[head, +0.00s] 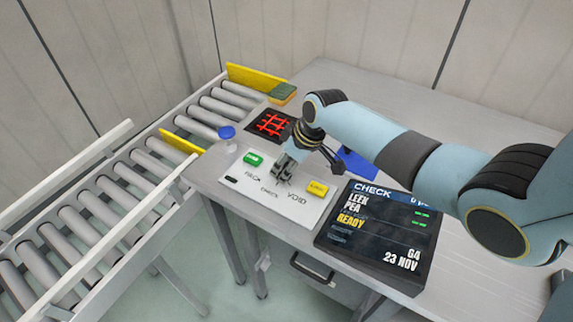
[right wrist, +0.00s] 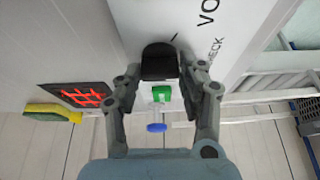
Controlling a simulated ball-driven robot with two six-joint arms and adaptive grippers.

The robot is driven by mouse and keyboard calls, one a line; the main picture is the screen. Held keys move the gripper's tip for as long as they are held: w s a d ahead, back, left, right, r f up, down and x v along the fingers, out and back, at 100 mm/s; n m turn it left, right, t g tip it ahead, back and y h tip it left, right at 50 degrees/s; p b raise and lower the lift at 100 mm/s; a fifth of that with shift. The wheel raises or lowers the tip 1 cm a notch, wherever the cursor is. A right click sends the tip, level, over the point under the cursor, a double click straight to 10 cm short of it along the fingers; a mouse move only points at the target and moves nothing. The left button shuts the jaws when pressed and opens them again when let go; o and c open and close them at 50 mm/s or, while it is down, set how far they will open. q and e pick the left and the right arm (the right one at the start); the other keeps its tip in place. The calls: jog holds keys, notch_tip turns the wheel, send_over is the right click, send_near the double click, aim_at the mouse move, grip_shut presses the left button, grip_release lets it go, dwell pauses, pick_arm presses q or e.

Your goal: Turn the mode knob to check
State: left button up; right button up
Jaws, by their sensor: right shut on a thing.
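The white control panel (head: 240,191) lies on the grey bench and bears printed words that read like PACK, CHECK and VOID. My right gripper (head: 283,179) points down at the panel above these words and is shut on the mode knob, which its fingers mostly hide in the head view. In the right wrist view the black knob (right wrist: 160,62) sits between the two fingers of the gripper (right wrist: 165,75). A short dark line shows beside the knob, towards the printed words. Which word the knob points to is unclear. My left gripper is out of view.
A green button (head: 253,158) and a yellow button (head: 317,188) sit on the panel. A dark screen (head: 375,232) headed CHECK stands to the right. Behind are a red grid on black (head: 271,124) and a sponge (head: 282,93). A roller conveyor (head: 110,187) runs along the left.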

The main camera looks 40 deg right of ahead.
dwell(0.3)
jog(key=o, duration=1.2)
jog(key=shift+c, duration=0.2)
jog(key=v, duration=1.2)
